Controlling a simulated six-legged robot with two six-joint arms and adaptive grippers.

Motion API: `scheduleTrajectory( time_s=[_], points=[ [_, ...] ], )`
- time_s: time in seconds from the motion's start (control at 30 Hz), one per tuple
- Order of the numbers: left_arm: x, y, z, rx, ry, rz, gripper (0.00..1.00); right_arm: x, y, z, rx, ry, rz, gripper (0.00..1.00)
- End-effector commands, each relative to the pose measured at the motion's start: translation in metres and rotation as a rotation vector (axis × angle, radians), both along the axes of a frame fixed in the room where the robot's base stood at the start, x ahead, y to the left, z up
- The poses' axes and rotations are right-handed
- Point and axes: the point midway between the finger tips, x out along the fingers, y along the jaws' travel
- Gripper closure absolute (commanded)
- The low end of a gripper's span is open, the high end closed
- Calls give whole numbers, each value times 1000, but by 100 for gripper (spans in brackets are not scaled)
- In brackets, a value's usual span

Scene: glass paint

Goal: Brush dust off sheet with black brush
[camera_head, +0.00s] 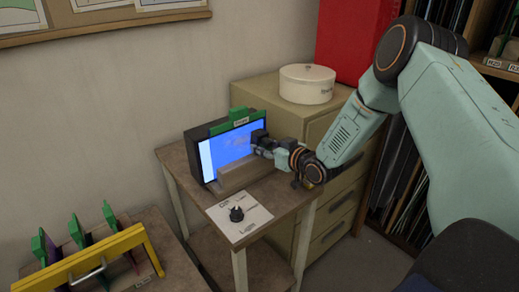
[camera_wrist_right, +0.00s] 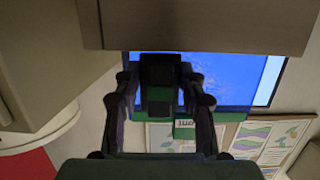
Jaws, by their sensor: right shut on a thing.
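The blue sheet (camera_head: 228,150) stands upright and lit in a dark frame with a green top strip (camera_head: 232,121), on a small wooden table. Faint pale marks, possibly dust, show on it. My right gripper (camera_head: 264,147) is in front of the sheet's right part, shut on the black brush (camera_head: 259,136). In the right wrist view, the dark brush block (camera_wrist_right: 160,72) sits between my fingers (camera_wrist_right: 158,100), with the blue sheet (camera_wrist_right: 225,78) behind it. I cannot tell whether the bristles touch the sheet. My left gripper is not in view.
A wooden block (camera_head: 243,174) stands along the sheet's lower edge. A cabinet with a white round box (camera_head: 307,84) is behind right. A rack with a yellow bar (camera_head: 90,258) is lower left.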

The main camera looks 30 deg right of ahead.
Motion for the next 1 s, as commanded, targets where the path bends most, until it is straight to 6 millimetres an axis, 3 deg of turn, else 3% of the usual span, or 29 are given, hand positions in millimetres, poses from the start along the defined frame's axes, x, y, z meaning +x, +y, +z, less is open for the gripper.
scheduleTrajectory(
  time_s=[0.3, 0.7, 1.0],
  points=[
    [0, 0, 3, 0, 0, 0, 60, 0, -7, 3, -2, -6, -1, 100],
    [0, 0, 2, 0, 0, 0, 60, -4, 23, 1, -1, -2, 2, 100],
    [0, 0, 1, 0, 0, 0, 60, -6, 33, 1, 0, -3, 1, 100]
  ],
)
